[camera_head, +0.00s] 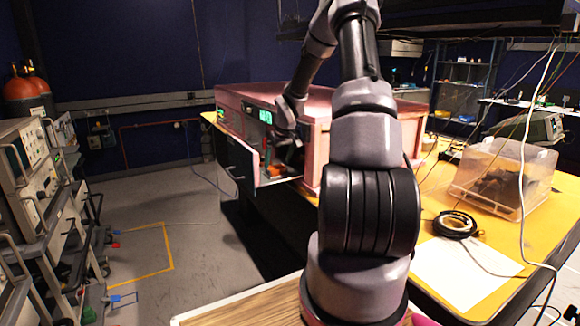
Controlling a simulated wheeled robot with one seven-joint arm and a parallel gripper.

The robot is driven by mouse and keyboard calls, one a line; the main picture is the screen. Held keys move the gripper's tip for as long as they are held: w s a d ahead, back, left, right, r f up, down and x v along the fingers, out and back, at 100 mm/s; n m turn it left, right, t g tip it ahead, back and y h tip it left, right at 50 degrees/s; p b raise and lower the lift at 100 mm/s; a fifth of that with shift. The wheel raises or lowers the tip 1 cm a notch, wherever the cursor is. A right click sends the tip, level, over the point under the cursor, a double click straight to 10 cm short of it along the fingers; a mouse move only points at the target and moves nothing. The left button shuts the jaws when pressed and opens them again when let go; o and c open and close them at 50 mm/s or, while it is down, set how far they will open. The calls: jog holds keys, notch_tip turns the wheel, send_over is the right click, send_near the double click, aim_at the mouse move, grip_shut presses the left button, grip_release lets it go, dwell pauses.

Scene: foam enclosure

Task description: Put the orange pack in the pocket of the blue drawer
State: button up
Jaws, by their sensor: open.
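My gripper (286,152) is open and points down over the opened drawer at the front of the pink foam enclosure. The drawer stands pulled out, and its dark front panel (241,166) faces left. A small orange item (276,171), which looks like the orange pack, shows low inside the drawer just below my gripper. I cannot tell whether the fingers touch it or which pocket it is in. My wrist and the drawer's walls hide much of the inside.
The pink enclosure (312,108) stands on a yellow table (440,185). A clear plastic bin (503,180), a coiled black cable (455,224) and a white sheet (465,272) lie to the right. Instrument carts (40,190) stand at left. The floor (205,240) between is clear.

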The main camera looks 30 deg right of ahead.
jog(key=v, duration=0.2)
jog(key=shift+s+r, duration=0.1)
jog(key=shift+r, duration=0.15)
jog(key=s, duration=1.1)
jog(key=s+a+r+m+h, duration=0.1)
jog(key=s+a+r, duration=0.3)
jog(key=r, duration=0.4)
jog(key=s+a+r+m+h, duration=0.1)
jog(key=s+a+r, duration=0.3)
jog(key=r, duration=0.4)
jog(key=s+a+r+m+t+y, duration=0.1)
jog(key=s+a+r+y, duration=0.1)
jog(key=s+a+r, duration=0.3)
jog(key=s+a+r+m+t+y, duration=0.1)
jog(key=s+a+r, duration=0.4)
jog(key=s, duration=0.5)
jog(key=shift+s+a+r+m+t+y, duration=0.25)
jog(key=shift+r+m+t+y, duration=0.05)
jog(key=shift+r+y, duration=0.2)
